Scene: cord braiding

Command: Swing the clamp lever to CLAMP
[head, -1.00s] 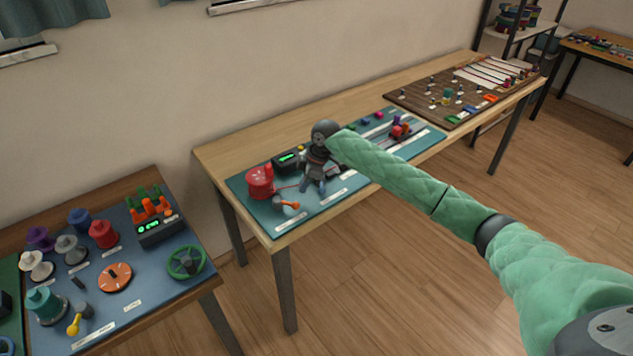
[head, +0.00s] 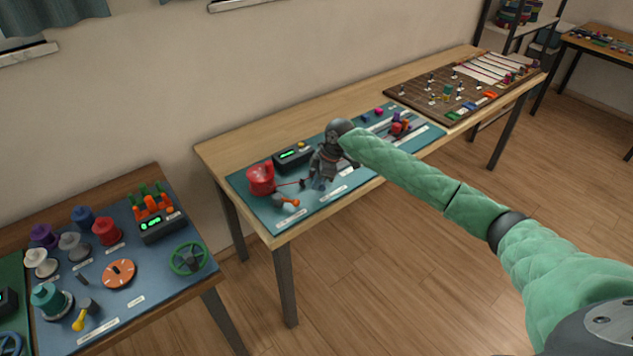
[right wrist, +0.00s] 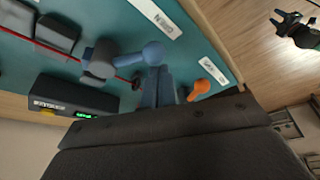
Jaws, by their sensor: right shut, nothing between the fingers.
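The clamp lever (right wrist: 152,53) shows in the right wrist view as a blue ball-ended arm on a grey hub (right wrist: 101,60). It points toward a white label (right wrist: 155,17) that seems to read OPEN. My right gripper (right wrist: 157,72) is shut and empty, its blue-grey fingers close beside the ball. Whether they touch it I cannot tell. In the head view my right gripper (head: 320,183) is over the teal board (head: 345,196) and hides most of the clamp. A dark gripper, seemingly my left (right wrist: 290,24), hangs at the wrist view's top right, its jaws unclear.
A red cord runs from the red spool (head: 261,179) toward the clamp. An orange-tipped lever (head: 290,203) stands nearby. A black box with a green display (head: 293,158) is behind. The board's front edge and the floor beyond are clear.

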